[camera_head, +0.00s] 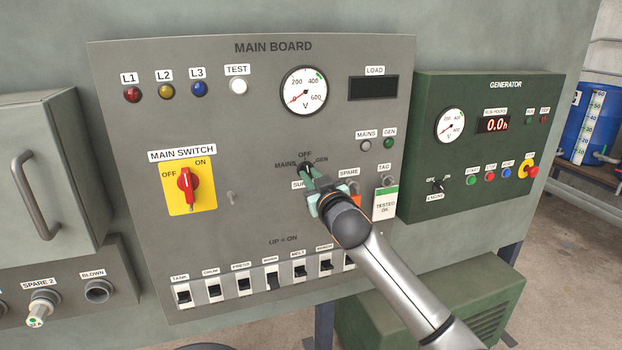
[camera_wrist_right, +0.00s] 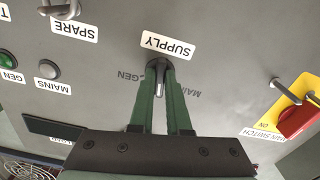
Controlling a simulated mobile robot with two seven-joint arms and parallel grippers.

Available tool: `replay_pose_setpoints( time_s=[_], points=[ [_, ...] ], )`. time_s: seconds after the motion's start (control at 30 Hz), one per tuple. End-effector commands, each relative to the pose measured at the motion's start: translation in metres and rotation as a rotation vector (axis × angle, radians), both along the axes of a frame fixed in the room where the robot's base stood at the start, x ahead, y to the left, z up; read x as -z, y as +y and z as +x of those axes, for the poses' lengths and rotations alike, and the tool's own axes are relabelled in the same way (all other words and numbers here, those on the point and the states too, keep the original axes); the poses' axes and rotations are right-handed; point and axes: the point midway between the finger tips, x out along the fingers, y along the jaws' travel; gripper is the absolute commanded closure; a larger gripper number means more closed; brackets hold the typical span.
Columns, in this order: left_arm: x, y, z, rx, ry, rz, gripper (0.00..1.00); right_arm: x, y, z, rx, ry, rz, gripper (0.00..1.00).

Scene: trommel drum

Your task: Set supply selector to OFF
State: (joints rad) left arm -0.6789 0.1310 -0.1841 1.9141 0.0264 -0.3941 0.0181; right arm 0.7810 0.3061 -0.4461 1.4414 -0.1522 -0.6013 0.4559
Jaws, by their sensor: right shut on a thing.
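The supply selector (camera_wrist_right: 159,68) is a small dark knob on the grey main board (camera_head: 130,230), below its OFF mark (camera_head: 305,155) and between the MAINS and GEN marks. My right gripper (camera_head: 307,170) is at the selector, its green fingers on either side of the handle, shut on it. In the right wrist view, which is upside down, the handle lies between my fingertips (camera_wrist_right: 160,80) and seems to point midway between GEN and MAINS. The OFF mark is hidden there. The SUPPLY label (camera_wrist_right: 167,45) is partly covered in the head view. My left gripper is out of view.
The red main switch (camera_head: 187,184) on its yellow plate is left of the selector, with a small metal peg (camera_head: 231,198) between. A SPARE fitting and a TESTED OK tag (camera_head: 385,203) are close on the right. A row of breakers (camera_head: 243,285) runs below.

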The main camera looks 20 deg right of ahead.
Motion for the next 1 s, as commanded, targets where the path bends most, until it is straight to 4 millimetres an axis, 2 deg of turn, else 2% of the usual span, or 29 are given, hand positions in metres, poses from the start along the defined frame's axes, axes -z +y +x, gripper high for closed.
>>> replay_pose_setpoints(
  time_s=[0.33, 0.93, 0.97, 1.0],
  points=[
    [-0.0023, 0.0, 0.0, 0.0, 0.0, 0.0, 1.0, -0.0001, 0.0, 0.0001, 0.001, 0.006, 0.162, 1.0],
    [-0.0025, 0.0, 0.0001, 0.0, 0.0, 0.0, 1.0, -0.0007, -0.0003, 0.0001, 0.001, 0.006, 0.193, 1.0],
    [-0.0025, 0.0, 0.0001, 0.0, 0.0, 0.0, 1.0, -0.0008, -0.0003, 0.0001, 0.001, 0.005, 0.193, 0.82],
    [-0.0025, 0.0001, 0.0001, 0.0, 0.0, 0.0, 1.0, -0.0008, -0.0003, 0.0001, 0.001, 0.005, 0.193, 0.77]
  ],
)
